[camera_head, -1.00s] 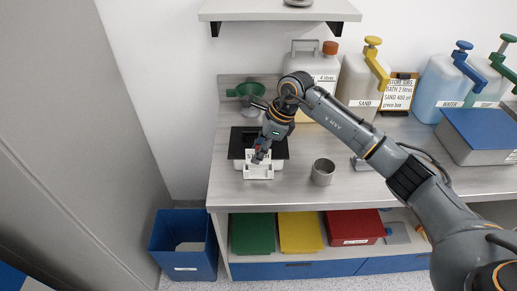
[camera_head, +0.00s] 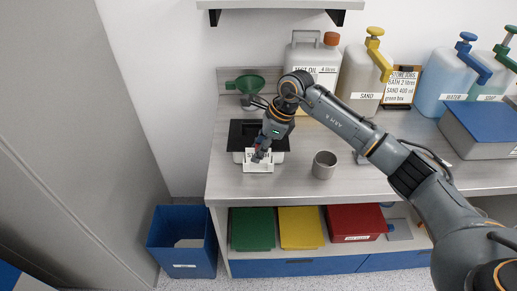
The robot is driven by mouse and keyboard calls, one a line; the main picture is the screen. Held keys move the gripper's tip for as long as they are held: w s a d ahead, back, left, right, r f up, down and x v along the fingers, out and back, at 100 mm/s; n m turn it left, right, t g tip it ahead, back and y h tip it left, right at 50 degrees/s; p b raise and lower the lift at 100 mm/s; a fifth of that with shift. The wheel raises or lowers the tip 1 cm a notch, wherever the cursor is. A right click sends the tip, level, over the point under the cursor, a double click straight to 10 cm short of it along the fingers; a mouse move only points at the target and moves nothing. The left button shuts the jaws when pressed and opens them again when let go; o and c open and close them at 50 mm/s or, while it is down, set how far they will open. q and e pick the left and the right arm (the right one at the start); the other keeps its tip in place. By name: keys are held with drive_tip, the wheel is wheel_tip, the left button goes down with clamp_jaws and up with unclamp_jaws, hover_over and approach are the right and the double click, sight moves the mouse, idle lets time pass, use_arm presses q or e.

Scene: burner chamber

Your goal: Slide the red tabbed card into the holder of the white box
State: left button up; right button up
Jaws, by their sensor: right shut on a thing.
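The white box (camera_head: 258,167) stands on the bench near its left front, with a pale holder on its front side and a black-topped part behind. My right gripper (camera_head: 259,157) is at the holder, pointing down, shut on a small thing. A bit of red shows at its fingers, which fits the red tabbed card (camera_head: 258,148), but it is too small to make out clearly. I cannot tell how far the card is in the holder. My left gripper is not in view.
A grey metal cup (camera_head: 324,165) stands right of the box. Large canisters (camera_head: 361,75) line the back. A blue bin (camera_head: 183,242) is on the floor at left. The bench front between cup and right side is clear.

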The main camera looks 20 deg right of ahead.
drive_tip(key=shift+b, duration=0.35)
idle(0.4)
drive_tip(key=shift+f, duration=0.2)
drive_tip(key=shift+f+b, duration=0.35)
drive_tip(key=shift+b, duration=0.05)
drive_tip(key=shift+f+b, duration=0.4)
